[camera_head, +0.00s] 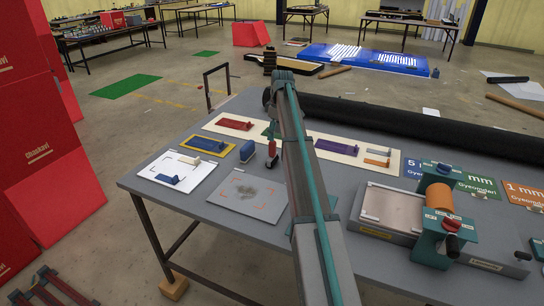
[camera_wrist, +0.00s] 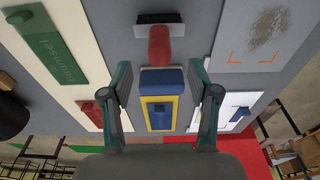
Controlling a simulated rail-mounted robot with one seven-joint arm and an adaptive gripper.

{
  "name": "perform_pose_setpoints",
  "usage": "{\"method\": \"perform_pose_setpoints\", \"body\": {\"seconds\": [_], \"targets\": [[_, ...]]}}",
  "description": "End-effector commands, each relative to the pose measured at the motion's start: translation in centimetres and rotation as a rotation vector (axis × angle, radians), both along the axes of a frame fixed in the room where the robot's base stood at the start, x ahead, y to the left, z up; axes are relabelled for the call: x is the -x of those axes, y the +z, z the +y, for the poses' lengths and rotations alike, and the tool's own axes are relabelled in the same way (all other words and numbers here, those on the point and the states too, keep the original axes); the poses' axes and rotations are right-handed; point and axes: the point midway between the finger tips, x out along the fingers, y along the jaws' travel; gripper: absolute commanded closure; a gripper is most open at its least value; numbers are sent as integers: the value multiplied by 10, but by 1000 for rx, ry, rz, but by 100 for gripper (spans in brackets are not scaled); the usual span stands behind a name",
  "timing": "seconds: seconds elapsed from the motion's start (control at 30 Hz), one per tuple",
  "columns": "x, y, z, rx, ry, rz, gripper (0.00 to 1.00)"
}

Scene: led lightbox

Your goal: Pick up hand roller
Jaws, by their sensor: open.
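The hand roller, with a red handle (camera_wrist: 159,46) and a black roller bar (camera_wrist: 158,18), lies on the grey table at the top middle of the wrist view. In the head view the hand roller (camera_head: 272,152) is beside my arm, partly hidden. My gripper (camera_wrist: 163,80) is open and empty. Its two fingers are spread wide in the wrist view, on either side of a blue block (camera_wrist: 161,80), with the red handle beyond their tips. I cannot tell their height above the table. The arm hides the fingers in the head view.
The blue block (camera_head: 248,151) stands close to the roller. Around it are a yellow-framed panel (camera_head: 207,145), a smudged grey plate (camera_head: 247,193), a white board (camera_head: 181,171) and a long cream board (camera_head: 349,160). A press with an orange cylinder (camera_head: 442,200) stands right.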

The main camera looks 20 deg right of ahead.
Motion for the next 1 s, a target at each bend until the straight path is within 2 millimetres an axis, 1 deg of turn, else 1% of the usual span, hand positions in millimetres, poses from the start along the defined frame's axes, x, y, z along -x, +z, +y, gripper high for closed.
{"method": "perform_pose_setpoints", "body": {"seconds": [0.13, 0.37, 0.47, 0.73, 0.83, 1.0], "targets": [[-1, -19, 2, 1, -1, 1, 40], [-4, -31, 3, 1, -1, 0, 40], [-5, -40, 5, 1, -1, 2, 40], [-9, -73, 8, 1, -1, 0, 40], [-10, -77, 8, 1, -1, 0, 40], [-10, -77, 8, 2, -1, 0, 40]]}}
